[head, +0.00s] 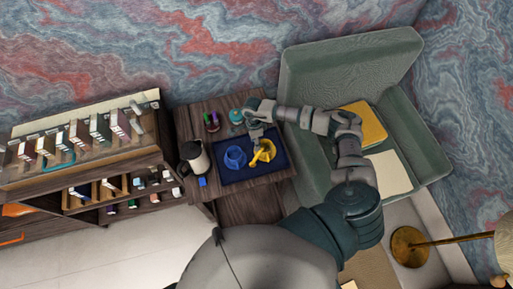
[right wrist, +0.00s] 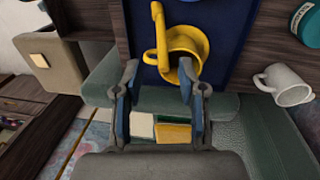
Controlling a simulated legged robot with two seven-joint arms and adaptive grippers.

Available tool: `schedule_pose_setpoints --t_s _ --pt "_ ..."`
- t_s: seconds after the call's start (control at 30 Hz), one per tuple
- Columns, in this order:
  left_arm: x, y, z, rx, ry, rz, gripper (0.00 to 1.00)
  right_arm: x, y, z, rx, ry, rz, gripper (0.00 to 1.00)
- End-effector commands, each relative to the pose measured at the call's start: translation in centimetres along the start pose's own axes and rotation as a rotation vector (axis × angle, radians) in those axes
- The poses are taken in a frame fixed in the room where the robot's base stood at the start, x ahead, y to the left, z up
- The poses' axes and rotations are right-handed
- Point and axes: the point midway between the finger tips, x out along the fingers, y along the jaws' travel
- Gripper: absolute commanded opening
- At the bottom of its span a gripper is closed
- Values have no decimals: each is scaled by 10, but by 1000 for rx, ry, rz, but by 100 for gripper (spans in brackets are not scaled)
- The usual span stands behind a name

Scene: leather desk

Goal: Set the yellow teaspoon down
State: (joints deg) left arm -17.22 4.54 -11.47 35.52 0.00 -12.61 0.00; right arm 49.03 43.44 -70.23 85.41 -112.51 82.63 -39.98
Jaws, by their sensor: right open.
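In the right wrist view a yellow cup (right wrist: 188,45) stands on a dark blue tray (right wrist: 228,25). A long, narrow yellow piece, which looks like the yellow teaspoon (right wrist: 160,32), lies along the cup's left side; I cannot tell whether it rests in or against the cup. In the head view cup and spoon merge into one yellow shape (head: 264,152) on the tray (head: 232,177). My right gripper (right wrist: 158,78) is open, its two fingers apart with nothing seen held between them, close to the yellow pieces. It also shows in the head view (head: 256,133). My left gripper is not in view.
A blue mug (head: 235,157) stands on the tray, left of the yellow cup. A pale pitcher (head: 194,158) stands left of the tray. A teal round item (head: 236,116) and small coloured items (head: 211,121) sit behind. A white mug (right wrist: 285,84) is at the right wrist view's right.

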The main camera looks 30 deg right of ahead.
Motion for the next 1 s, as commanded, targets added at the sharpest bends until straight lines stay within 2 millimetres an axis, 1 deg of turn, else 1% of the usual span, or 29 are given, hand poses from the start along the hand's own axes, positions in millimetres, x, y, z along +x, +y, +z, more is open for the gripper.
schedule_pose_setpoints --t_s 0.03,0.1,0.2,0.3,0.47,1.0 --pt "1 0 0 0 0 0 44 -11 -1 0 0 -1 -3 40" --pt "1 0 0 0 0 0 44 -25 -1 0 0 0 -3 40" --pt "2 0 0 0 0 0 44 -40 -1 -1 1 -1 -1 40" --pt "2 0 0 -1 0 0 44 -50 -1 -1 0 -1 -1 40" --pt "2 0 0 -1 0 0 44 -55 0 -1 1 0 2 40" --pt "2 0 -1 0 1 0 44 -55 0 0 0 0 1 40"
